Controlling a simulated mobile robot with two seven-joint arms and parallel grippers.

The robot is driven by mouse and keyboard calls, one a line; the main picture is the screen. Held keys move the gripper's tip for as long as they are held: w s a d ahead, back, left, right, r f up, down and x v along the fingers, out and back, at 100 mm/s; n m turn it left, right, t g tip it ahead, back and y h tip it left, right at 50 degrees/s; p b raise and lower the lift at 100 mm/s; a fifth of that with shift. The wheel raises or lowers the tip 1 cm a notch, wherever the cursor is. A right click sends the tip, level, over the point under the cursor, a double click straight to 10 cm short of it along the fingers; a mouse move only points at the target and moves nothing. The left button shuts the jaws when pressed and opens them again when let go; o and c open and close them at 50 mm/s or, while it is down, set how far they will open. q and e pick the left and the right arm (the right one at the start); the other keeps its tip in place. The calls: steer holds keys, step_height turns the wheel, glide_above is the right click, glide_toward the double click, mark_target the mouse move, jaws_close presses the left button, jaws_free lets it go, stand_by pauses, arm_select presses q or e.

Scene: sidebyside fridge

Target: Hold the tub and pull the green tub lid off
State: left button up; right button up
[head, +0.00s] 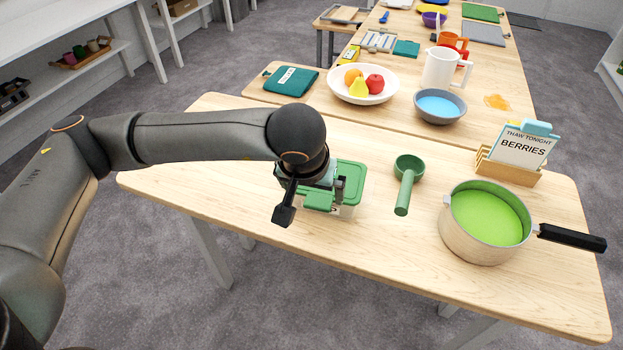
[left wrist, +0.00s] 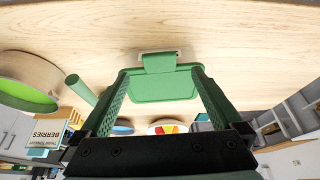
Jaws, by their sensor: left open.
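The tub (head: 346,211) stands on the near wooden table in the head view, with its green lid (head: 352,178) on top. My left gripper (head: 312,197) is over the lid's left part and hides some of it and of the tub. In the left wrist view the left gripper (left wrist: 160,75) is open, its two green-padded fingers apart. The green lid (left wrist: 165,86) with its tab shows between and beyond the fingers. I cannot tell whether a finger touches it. My right gripper is in neither view.
Right of the tub lie a green scoop (head: 405,183) and a pot (head: 470,240) with green contents and a black handle. A berries sign (head: 522,148) stands behind the pot. A fruit bowl (head: 337,90), blue bowl (head: 440,117) and white pitcher (head: 437,70) are farther back.

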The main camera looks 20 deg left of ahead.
mark_target(318, 203)
arm_select(q)
steer(key=shift+x, duration=3.2)
